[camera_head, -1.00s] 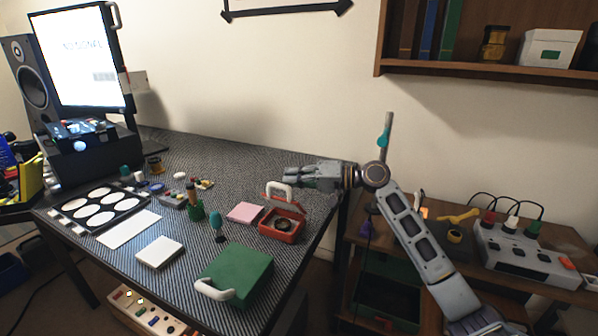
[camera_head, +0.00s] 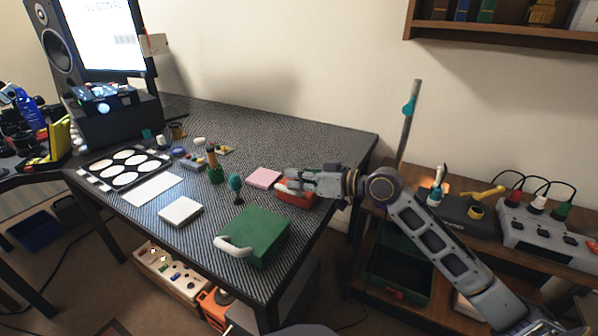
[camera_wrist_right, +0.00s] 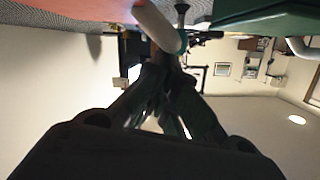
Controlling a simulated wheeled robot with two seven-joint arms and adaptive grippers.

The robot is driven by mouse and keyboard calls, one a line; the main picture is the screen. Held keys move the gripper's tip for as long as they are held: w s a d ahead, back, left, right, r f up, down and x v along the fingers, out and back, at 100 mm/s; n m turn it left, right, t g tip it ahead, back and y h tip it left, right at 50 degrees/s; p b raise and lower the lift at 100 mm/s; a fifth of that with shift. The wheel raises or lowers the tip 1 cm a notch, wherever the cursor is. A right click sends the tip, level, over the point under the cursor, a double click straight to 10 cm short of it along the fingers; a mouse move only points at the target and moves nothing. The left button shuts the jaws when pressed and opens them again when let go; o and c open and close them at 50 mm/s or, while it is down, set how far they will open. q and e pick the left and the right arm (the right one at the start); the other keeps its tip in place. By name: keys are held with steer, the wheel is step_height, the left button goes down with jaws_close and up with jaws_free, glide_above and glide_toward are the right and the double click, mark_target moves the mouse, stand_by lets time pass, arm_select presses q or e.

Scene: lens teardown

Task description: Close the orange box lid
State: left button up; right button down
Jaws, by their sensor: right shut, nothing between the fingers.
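The orange box (camera_head: 297,199) sits near the right edge of the dark table. Its interior no longer shows, and its lid looks lowered over it. The gripper covers much of the lid, so I cannot tell whether it is fully flush. The white lid handle (camera_head: 282,187) is at the box's left side; in the wrist view the handle (camera_wrist_right: 158,27) lies just beyond the fingertips, under an orange surface (camera_wrist_right: 60,12). My right gripper (camera_head: 291,178) is shut and empty, right above the box, at or very near the lid. My left gripper is not in view.
A green box (camera_head: 255,236) with a white handle stands in front of the orange box. A pink block (camera_head: 264,177) lies to its left, and a teal-topped tool (camera_head: 236,187) stands beyond the green box. A shelf unit (camera_head: 440,225) stands right.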

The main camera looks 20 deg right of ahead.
steer(key=shift+s+a+f+n, duration=0.15)
steer(key=shift+a+f+n, duration=0.05)
steer(key=shift+f+n, duration=0.15)
steer(key=shift+r, duration=0.1)
stand_by(0.5)
